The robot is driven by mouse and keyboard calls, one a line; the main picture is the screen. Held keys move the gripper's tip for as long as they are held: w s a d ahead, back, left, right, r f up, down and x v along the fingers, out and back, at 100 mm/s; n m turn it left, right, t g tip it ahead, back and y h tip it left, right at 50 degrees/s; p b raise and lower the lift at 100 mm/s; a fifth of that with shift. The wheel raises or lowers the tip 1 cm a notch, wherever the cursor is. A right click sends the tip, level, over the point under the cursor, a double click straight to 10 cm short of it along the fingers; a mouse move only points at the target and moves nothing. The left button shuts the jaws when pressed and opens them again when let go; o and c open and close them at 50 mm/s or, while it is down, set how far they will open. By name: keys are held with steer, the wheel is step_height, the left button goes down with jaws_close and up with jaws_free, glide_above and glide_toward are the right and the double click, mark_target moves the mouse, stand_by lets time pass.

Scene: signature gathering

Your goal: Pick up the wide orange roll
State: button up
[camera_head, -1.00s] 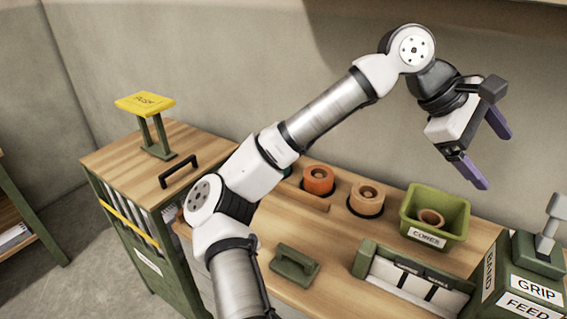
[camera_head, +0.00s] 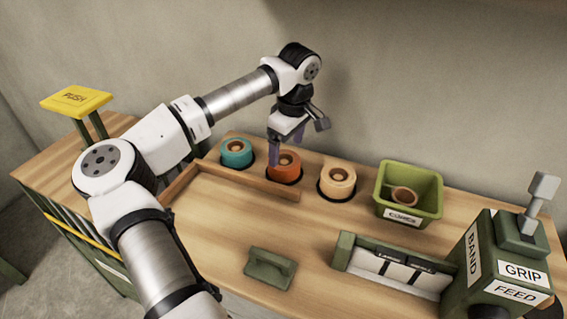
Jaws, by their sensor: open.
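The orange roll (camera_head: 284,172) stands on the wooden bench in a dark round seat, between a teal roll (camera_head: 236,154) and a tan roll (camera_head: 337,184). My gripper (camera_head: 286,145) points down with its purple fingers apart, close over the orange roll. One finger overlaps the roll's left upper edge in the picture; I cannot tell whether it touches. The other finger is partly hidden behind the wrist parts. Nothing shows between the fingers.
A low wooden rail (camera_head: 230,184) runs in front of the rolls. A green bin (camera_head: 425,205) labelled CORES holds a small core at the right. A green handled block (camera_head: 270,268), a label holder (camera_head: 393,265) and a GRIP/FEED machine (camera_head: 500,265) stand nearer.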

mark_target(284, 162)
steer(key=shift+w+a+f+p, duration=0.15)
steer(key=shift+f+p, duration=0.2)
steer(key=shift+f, duration=0.6)
steer(key=shift+w+a+f+p, duration=0.15)
steer(key=shift+f+p, duration=0.2)
steer(key=shift+f, duration=0.6)
steer(key=shift+w+f+p, duration=0.15)
steer(key=shift+f+p, duration=0.2)
steer(key=shift+f, duration=0.6)
steer(key=c, duration=0.8)
steer(key=shift+r, duration=0.1)
